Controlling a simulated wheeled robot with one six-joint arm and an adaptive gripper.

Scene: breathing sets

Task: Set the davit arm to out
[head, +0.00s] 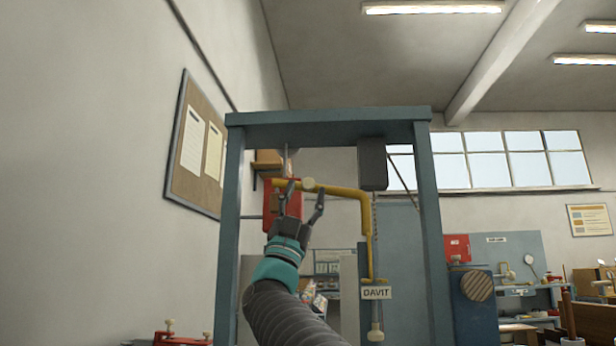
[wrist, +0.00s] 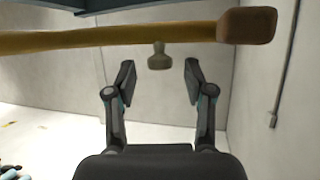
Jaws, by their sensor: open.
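The davit arm (head: 345,190) is a yellow bent bar. It rises beside a DAVIT sign (head: 376,293) and runs left near the top of a blue frame. In the wrist view the bar (wrist: 110,37) crosses the upper part, with a brown end block (wrist: 248,25) at right. A pale knob (head: 309,184) sits on the bar; it also shows in the wrist view (wrist: 159,57), between the fingertips in the picture. My gripper (head: 305,190) is open just by the bar and knob, with a visible gap on both sides of the knob.
The blue frame (head: 232,230) surrounds the davit on both sides and above. A dark grey block (head: 372,163) hangs under its top beam, with a chain below. A red box (head: 269,204) shows behind my gripper. A wall stands close at left.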

